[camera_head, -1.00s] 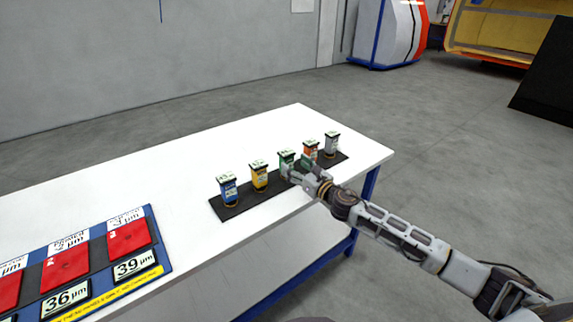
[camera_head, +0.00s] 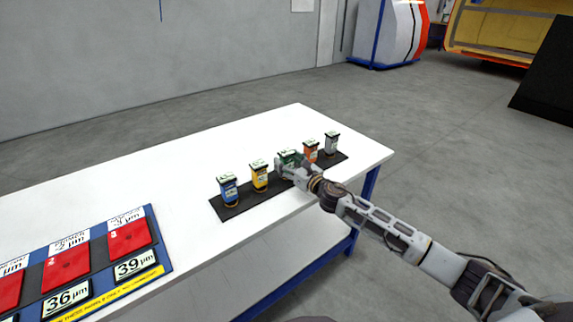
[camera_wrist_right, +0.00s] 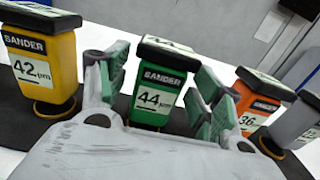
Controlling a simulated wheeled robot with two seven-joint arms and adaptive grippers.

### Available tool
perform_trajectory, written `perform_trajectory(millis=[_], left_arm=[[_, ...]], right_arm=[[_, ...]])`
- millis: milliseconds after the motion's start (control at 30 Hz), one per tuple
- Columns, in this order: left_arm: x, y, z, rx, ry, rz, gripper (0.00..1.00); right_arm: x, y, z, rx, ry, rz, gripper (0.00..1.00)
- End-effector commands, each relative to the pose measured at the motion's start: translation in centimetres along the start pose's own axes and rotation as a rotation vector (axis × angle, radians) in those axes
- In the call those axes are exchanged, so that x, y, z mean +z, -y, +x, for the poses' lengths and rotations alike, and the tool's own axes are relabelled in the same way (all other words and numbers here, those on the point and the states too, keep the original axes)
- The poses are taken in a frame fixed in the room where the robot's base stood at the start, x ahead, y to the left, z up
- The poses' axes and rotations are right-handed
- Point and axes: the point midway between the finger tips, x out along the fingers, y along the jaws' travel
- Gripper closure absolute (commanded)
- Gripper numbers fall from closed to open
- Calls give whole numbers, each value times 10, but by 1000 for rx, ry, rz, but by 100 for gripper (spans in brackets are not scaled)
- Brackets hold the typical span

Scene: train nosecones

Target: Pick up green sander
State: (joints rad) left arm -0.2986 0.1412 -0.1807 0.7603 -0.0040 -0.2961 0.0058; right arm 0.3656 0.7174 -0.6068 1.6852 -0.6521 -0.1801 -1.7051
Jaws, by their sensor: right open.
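The green sander (camera_wrist_right: 158,95), labelled 44 µm, stands upright in the middle of the right wrist view. In the head view its top (camera_head: 288,154) shows behind my right gripper (camera_head: 287,167). The right gripper is open, with one green-padded finger on each side of the sander in the wrist view (camera_wrist_right: 158,88). A small gap shows between each finger and the sander; I cannot tell whether either touches. The sander's lower part is hidden in the head view. My left gripper is not in view.
A yellow sander (camera_head: 260,177) and a blue sander (camera_head: 229,190) stand left of the green one. An orange sander (camera_head: 310,151) and a grey sander (camera_head: 332,144) stand right, close to the right finger. All stand on a dark mat (camera_head: 236,209) on the white table (camera_head: 180,170).

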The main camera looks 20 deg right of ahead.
Motion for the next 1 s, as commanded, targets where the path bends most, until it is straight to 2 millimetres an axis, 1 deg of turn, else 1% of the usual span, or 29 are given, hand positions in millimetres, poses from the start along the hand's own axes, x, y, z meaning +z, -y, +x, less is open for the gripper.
perform_trajectory(millis=[100,200,700,1000], left_arm=[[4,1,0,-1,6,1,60],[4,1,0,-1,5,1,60],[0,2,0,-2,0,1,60],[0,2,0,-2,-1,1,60]], right_arm=[[0,-1,8,1,0,2,34],[0,-1,11,1,0,2,34],[0,-1,11,1,-1,1,34],[0,-1,11,1,-1,1,72]])
